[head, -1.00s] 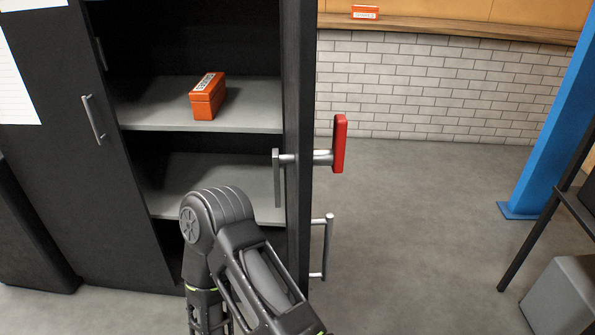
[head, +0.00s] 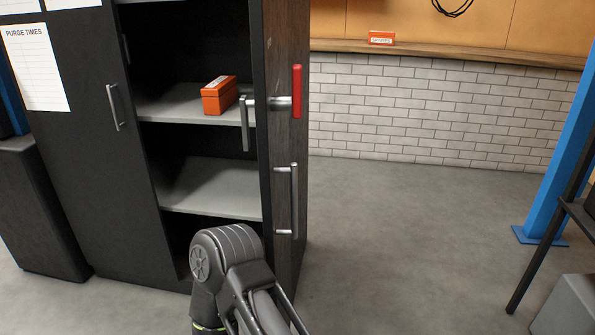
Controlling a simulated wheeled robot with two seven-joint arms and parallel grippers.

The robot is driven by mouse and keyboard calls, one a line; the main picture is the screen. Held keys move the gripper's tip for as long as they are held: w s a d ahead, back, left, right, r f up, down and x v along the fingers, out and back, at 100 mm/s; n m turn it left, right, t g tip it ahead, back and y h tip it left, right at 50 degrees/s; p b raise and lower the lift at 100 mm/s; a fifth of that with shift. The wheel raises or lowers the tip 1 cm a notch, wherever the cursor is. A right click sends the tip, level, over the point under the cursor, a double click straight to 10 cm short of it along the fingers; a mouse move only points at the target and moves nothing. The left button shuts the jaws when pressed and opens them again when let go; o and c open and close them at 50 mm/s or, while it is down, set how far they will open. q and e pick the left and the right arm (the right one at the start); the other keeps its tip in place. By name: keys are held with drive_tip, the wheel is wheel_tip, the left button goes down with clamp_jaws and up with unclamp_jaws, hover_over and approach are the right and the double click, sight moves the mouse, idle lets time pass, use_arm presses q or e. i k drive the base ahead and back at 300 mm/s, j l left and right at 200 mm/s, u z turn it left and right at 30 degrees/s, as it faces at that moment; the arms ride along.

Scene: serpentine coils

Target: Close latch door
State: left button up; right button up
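The black cabinet (head: 110,190) has its right-hand latch door (head: 284,150) standing open, jutting out toward me. I see the door nearly edge-on, with its wood-grained outer face on the right. A red latch handle (head: 297,91) sits on the outer face, and its grey latch bar (head: 245,124) shows on the inner side. A silver vertical pull handle (head: 294,200) is below the red one. A dark arm of mine reaches up in front of the cabinet's lower part. Neither gripper is in view, so I cannot see what either one touches.
An orange box (head: 219,96) sits on the cabinet's grey upper shelf (head: 185,106). The left cabinet door is shut. Open floor (head: 400,240) lies right of the door. A blue post (head: 558,150) and a dark stand frame (head: 550,230) are at the right.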

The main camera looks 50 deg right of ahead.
sight(268, 19)
drive_tip(key=k+z, duration=0.15)
drive_tip(key=l+z, duration=0.45)
drive_tip(key=i+l+z, duration=0.1)
drive_tip(key=l+z, duration=0.4)
drive_tip(key=l, duration=0.15)
drive_tip(key=i+l, duration=0.1)
